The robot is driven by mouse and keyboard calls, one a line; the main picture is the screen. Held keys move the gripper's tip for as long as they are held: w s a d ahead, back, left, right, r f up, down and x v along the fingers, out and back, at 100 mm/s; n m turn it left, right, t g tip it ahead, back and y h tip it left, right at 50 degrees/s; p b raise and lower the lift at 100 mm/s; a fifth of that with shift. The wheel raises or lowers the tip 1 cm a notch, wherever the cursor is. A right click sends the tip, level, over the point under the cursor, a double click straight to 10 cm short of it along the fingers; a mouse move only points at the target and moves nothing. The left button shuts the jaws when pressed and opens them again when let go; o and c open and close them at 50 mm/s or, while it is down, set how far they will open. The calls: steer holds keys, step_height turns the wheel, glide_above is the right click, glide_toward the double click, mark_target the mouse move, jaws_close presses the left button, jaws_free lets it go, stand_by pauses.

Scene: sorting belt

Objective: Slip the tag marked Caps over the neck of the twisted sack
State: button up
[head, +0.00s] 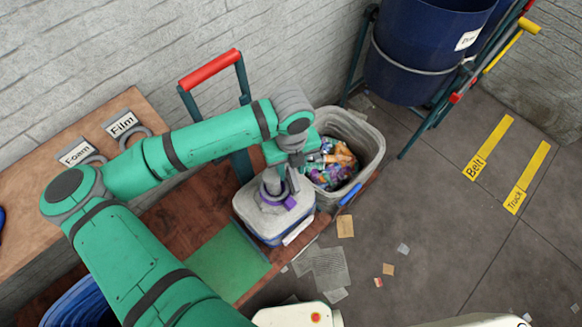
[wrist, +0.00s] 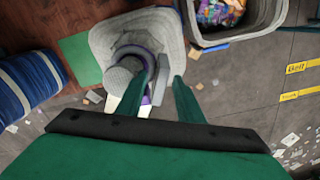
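I cannot tell whether a ring encircles the neck.
Tags marked Foam (head: 75,153) and Film (head: 122,124) lie on the wooden bench (head: 40,215). A grey bin (head: 365,135) of colourful scraps stands right of the tub. A green mat (head: 228,262) lies at its left. Litter dots the floor, and a blue barrel (head: 415,60) hangs behind.

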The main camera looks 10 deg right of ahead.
step_height(320, 180, up, 11)
stand_by(0.7)
steer(key=shift+f, duration=0.15)
stand_by(0.3)
